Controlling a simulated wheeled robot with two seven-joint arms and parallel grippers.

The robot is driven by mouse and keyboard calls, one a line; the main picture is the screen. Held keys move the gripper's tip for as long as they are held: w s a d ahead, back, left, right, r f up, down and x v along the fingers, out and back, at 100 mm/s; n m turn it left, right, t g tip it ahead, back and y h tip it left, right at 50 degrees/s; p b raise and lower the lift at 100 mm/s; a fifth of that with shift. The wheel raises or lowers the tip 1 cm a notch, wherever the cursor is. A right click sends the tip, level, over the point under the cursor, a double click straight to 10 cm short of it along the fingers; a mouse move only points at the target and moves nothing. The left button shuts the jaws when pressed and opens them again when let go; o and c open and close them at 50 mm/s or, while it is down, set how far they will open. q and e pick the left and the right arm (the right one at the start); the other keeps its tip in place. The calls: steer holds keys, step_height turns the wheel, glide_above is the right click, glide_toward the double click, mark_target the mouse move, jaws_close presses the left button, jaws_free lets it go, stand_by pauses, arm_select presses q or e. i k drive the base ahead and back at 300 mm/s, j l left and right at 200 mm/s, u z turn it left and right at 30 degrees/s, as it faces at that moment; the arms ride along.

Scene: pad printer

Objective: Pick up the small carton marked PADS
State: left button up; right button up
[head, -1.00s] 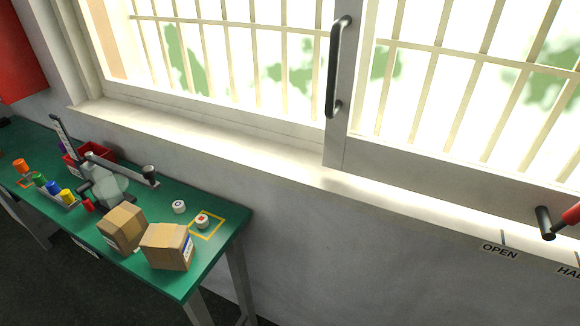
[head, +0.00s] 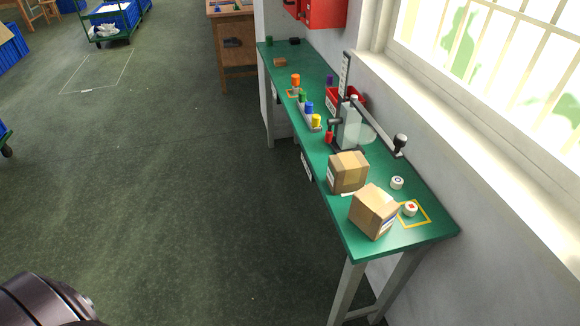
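Two small brown cartons stand on the green table at its near end. The farther carton (head: 348,172) has a white label low on its left side. The nearer carton (head: 373,211) is turned at an angle and has a white and blue label on its right side. The print on both labels is too small to read, so I cannot tell which is marked PADS. Neither of my grippers is in view.
The green table (head: 336,222) runs along the wall under the window. A pad printer (head: 350,128) with a long lever stands behind the cartons. Open floor (head: 190,200) lies left of the table.

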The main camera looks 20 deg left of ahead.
mark_target(347, 172)
steer(key=u, duration=0.35)
steer(key=z, duration=0.4)
steer(key=i+j+z, duration=0.15)
steer(key=j+z, duration=0.55)
steer(key=z, duration=0.2)
steer(key=j+z, duration=0.45)
steer(key=i, duration=0.05)
